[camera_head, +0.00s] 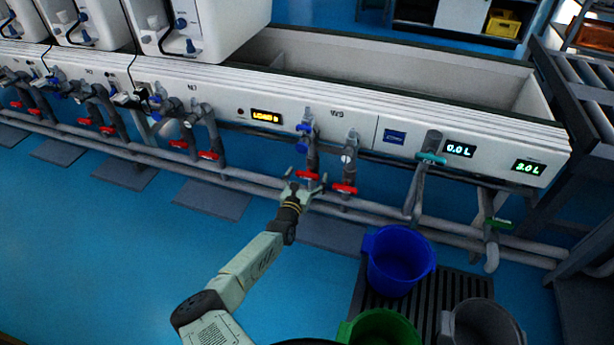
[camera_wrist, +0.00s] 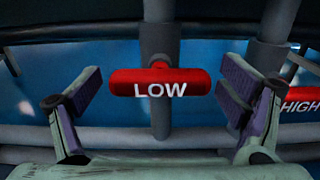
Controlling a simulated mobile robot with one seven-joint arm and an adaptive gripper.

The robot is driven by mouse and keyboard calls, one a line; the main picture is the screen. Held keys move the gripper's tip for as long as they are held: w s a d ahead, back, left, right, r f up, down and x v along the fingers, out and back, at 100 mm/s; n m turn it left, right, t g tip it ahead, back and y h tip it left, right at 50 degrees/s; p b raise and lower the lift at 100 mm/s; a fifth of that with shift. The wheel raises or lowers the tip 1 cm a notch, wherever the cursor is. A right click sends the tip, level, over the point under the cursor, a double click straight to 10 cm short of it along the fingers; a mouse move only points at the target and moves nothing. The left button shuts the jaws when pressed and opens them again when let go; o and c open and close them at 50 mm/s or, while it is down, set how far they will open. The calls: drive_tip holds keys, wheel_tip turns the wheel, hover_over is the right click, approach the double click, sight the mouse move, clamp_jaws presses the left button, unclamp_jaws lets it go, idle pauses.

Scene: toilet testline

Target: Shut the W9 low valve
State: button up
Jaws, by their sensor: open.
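The W9 low valve has a red handle marked LOW (camera_wrist: 160,82), lying crosswise to its grey vertical pipe (camera_wrist: 161,118) in the wrist view. In the head view this red handle (camera_head: 307,175) sits below the blue fittings under the W9 label (camera_head: 337,114). My gripper (camera_wrist: 160,95) is open, with one finger on each side of the handle and a visible gap at both ends. In the head view my gripper (camera_head: 304,186) is right at the low valve. Whether any part touches the handle cannot be told.
A red handle marked HIGH (camera_wrist: 300,105) is close on the right; it also shows in the head view (camera_head: 344,188). Horizontal grey pipes (camera_head: 385,219) run below the valves. A blue bucket (camera_head: 398,262) and a green bucket (camera_head: 380,328) stand at the lower right.

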drive_tip(key=v, duration=1.2)
drive_tip(key=shift+s, duration=0.1)
idle(0.4)
